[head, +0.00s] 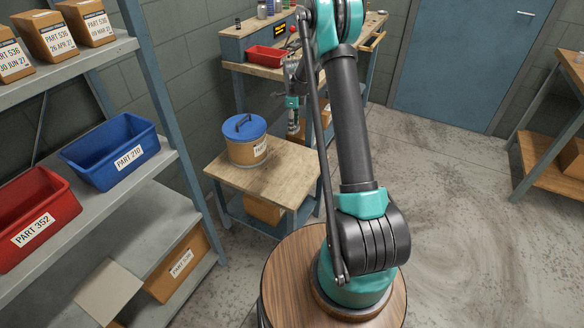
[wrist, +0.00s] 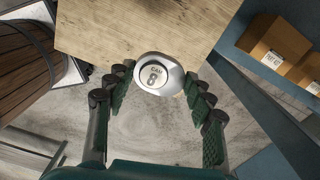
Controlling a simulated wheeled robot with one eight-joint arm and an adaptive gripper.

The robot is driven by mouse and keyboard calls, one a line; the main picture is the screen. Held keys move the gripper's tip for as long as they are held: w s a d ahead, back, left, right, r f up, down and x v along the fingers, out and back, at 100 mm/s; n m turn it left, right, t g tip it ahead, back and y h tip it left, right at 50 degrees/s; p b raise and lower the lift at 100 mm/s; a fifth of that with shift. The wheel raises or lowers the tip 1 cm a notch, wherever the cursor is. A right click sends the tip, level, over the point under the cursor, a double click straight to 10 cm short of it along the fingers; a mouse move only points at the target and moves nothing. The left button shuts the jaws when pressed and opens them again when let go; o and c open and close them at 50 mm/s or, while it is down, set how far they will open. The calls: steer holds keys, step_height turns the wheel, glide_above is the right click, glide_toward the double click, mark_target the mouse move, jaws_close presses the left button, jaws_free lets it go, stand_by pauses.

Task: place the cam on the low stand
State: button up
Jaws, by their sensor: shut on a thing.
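The cam (wrist: 157,75) is a silvery, rounded piece with a label reading "CAM 8" on its face. My gripper (wrist: 160,86) is shut on it, with the dark jointed fingers on either side. The low stand (head: 283,177) is a small table with a wooden top and blue frame, left of my arm in the head view. A wooden top (wrist: 128,30), seemingly the stand's, fills the upper wrist view; the cam overlaps its edge in the picture. In the head view my gripper (head: 294,124) is small, near the stand's far right corner; the cam is hard to make out there.
A tan canister (head: 246,150) with a blue lid stands on the stand's left far part; the near and right top is bare. A workbench (head: 262,70) with a red bin (head: 266,57) is behind. Shelves with a blue bin (head: 112,152) and red bin (head: 38,215) line the left.

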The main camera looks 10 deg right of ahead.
mark_target(293, 162)
step_height(293, 162, down, 19)
steer(key=shift+f, duration=0.1)
stand_by(0.4)
steer(key=o, duration=1.3)
